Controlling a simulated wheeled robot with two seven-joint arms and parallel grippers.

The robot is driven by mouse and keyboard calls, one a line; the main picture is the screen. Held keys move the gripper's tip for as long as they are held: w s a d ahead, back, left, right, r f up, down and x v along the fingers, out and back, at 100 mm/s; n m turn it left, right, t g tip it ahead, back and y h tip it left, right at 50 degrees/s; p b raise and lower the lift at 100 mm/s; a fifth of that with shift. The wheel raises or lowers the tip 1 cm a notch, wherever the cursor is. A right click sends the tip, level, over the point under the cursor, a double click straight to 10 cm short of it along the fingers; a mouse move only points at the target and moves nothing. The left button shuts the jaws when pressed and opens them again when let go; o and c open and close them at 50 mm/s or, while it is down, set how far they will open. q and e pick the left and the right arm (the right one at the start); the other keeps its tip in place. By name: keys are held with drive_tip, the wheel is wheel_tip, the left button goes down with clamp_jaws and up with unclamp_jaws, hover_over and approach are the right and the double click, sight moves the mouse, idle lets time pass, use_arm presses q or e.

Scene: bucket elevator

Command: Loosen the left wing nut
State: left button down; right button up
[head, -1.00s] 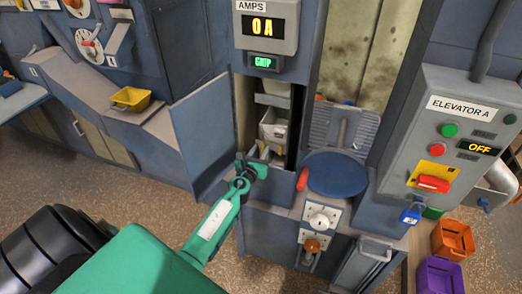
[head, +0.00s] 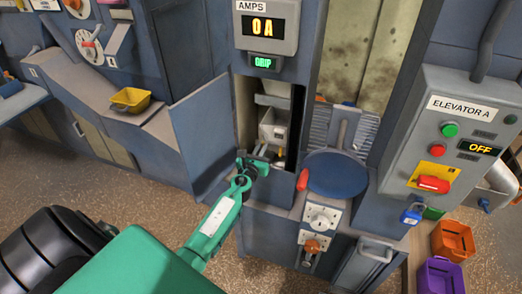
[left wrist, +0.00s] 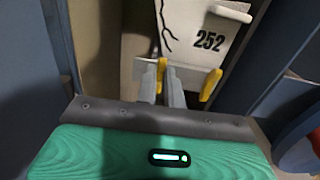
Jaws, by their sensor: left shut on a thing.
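The cracked off-white bucket numbered 252 (left wrist: 205,35) hangs in the open elevator shaft; it also shows in the head view (head: 271,130). Two yellow wing nuts show below and beside it in the left wrist view. The left wing nut (left wrist: 161,30) stands at the tips of my left gripper (left wrist: 162,72), whose grey fingers are close together on it. The fingers partly hide its lower end. The right wing nut (left wrist: 211,85) is apart from the fingers. In the head view, my left gripper (head: 262,161) reaches into the shaft opening. My right gripper is out of view.
An open door panel (head: 205,130) stands left of the shaft. A blue round cover (head: 336,174) with a red handle sits to the right. The Elevator A box (head: 455,140) reads OFF, with a blue padlock (head: 411,215). Orange and purple bins stand at lower right.

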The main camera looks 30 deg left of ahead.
use_arm(q)
drive_tip(key=shift+s+a+f+n+b, duration=0.15)
drive_tip(key=shift+n+b, duration=0.8)
drive_tip(key=shift+n, duration=3.3)
drive_tip(key=shift+w+a+f+n+b, duration=0.15)
drive_tip(key=shift+n+b, duration=0.8)
drive_tip(key=shift+n, duration=3.3)
drive_tip(key=shift+s, duration=0.1)
drive_tip(key=c, duration=1.5)
unclamp_jaws()
